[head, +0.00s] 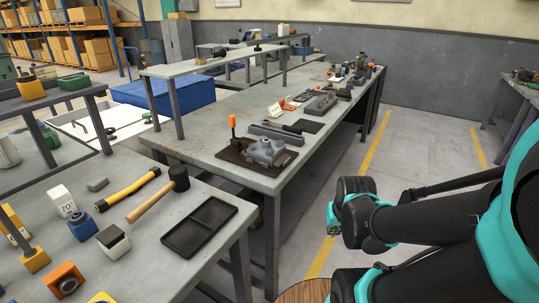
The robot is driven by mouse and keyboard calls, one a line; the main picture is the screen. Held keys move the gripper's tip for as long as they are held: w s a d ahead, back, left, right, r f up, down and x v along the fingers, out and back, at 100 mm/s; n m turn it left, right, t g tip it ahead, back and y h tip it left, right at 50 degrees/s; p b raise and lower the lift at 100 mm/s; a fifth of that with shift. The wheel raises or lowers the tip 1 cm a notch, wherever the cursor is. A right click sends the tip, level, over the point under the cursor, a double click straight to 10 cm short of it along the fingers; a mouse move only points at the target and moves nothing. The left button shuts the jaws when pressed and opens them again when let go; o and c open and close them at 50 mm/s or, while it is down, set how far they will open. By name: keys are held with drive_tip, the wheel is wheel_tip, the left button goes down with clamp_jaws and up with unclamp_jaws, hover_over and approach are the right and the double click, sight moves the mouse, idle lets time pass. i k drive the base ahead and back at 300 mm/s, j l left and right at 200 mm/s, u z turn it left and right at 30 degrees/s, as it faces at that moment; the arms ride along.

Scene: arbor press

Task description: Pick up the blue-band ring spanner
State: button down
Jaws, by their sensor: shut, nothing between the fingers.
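I cannot make out a blue-band ring spanner in the head view. A long dark tool (283,126) lies by a grey block on the long bench, too small to identify, and no blue band shows on it. Small dark items (110,131) lie in a white tray at the left, also too small to identify. My arm's black and teal links enter from the right, over the floor beside the bench. My gripper's fingers do not show.
The long grey bench (215,140) carries a dark mat with a vise-like block (265,151) and an orange-handled tool (232,122). The near bench holds a mallet (179,178), a yellow torch (128,189) and a black tray (199,227). Floor (400,160) right of the long bench is clear.

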sight(281, 126)
drive_tip(key=i+l+u, duration=0.1)
drive_tip(key=u, duration=0.6)
drive_tip(key=i+l+u, duration=0.15)
drive_tip(key=l+u, duration=0.2)
drive_tip(key=l, duration=0.55)
drive_tip(key=l+u, duration=0.3)
drive_tip(key=l, duration=0.6)
